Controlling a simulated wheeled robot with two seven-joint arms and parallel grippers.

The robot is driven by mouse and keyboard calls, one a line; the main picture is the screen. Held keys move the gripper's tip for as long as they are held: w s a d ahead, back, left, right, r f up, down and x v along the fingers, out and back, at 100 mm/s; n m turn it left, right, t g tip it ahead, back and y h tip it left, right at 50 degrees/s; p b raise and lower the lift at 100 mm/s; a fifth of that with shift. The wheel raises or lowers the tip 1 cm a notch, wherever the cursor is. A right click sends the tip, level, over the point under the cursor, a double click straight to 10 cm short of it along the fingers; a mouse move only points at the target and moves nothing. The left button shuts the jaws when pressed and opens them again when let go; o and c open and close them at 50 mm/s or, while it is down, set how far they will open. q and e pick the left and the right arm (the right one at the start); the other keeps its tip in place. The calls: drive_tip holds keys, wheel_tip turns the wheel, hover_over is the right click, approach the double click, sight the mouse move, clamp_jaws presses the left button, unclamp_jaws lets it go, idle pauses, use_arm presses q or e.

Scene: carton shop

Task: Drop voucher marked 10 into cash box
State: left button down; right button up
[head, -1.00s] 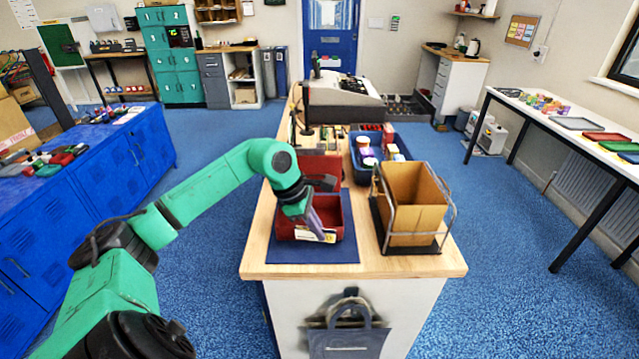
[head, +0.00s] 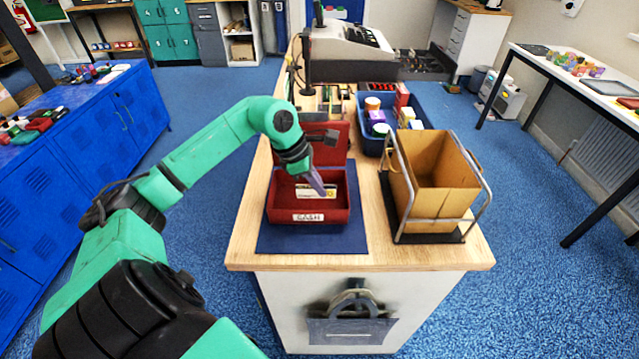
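The cash box (head: 309,217) is an open dark red box with a CASH label on its front and its lid raised at the back. It sits on a dark blue mat (head: 312,242) on the counter. My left gripper (head: 320,192) points down over the box opening, and its fingers look closed on a small pale voucher (head: 303,191) with a yellow end. The voucher shows within the box's outline, at or just above the opening. Its height over the box floor is unclear, and I cannot read its number. My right gripper is not in view.
A brown carton in a wire stand (head: 440,190) stands right of the box. A blue tray (head: 373,146) of tubs and small packs and a cash register (head: 348,48) are behind. A blue cabinet (head: 100,130) is at left, a white table (head: 590,85) at right.

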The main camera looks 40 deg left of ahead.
use_arm(q)
drive_tip(key=shift+f, duration=0.2)
drive_tip(key=shift+s+d+r, duration=0.15)
drive_tip(key=shift+d+r, duration=0.05)
drive_tip(key=shift+s+r, duration=0.1)
drive_tip(key=c, duration=1)
unclamp_jaws()
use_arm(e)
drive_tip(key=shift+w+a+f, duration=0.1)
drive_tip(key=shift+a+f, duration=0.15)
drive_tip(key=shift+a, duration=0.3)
